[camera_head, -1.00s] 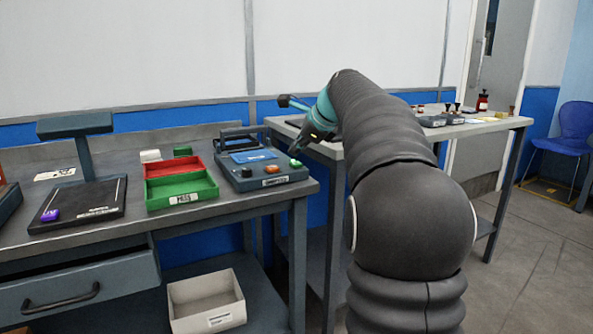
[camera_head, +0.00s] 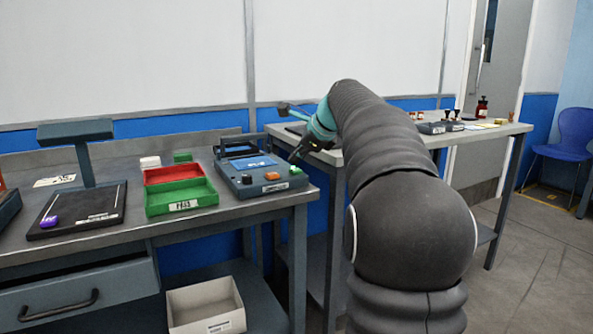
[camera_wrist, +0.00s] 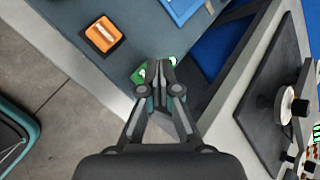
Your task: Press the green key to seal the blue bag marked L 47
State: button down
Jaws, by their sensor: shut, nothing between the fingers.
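The sealer (camera_head: 243,188) stands at the right end of the left bench, with its frame raised at the back. The blue bag (camera_head: 254,162) lies on it; its marking is too small to read. In the wrist view the bag's edge (camera_wrist: 184,8) shows at the top. The green key (camera_head: 296,170) is at the sealer's right front corner. My gripper (camera_head: 292,160) is shut and empty, tips pointing down at the key. In the wrist view my fingertips (camera_wrist: 155,66) partly cover the green key (camera_wrist: 139,74); I cannot tell whether they touch it.
An orange key (camera_head: 272,176) is left of the green one, also seen in the wrist view (camera_wrist: 101,34). Red (camera_head: 172,173) and green (camera_head: 157,208) trays and a scale (camera_head: 70,226) stand further left. A second bench (camera_head: 505,128) is behind my arm.

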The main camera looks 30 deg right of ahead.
jog(key=shift+f, duration=0.15)
dwell(0.5)
jog(key=shift+f, duration=0.25)
jog(key=shift+f, duration=0.5)
dwell(0.9)
jog(key=shift+r, duration=0.1)
jog(key=shift+r+p, duration=0.8)
jog(key=shift+p, duration=0.05)
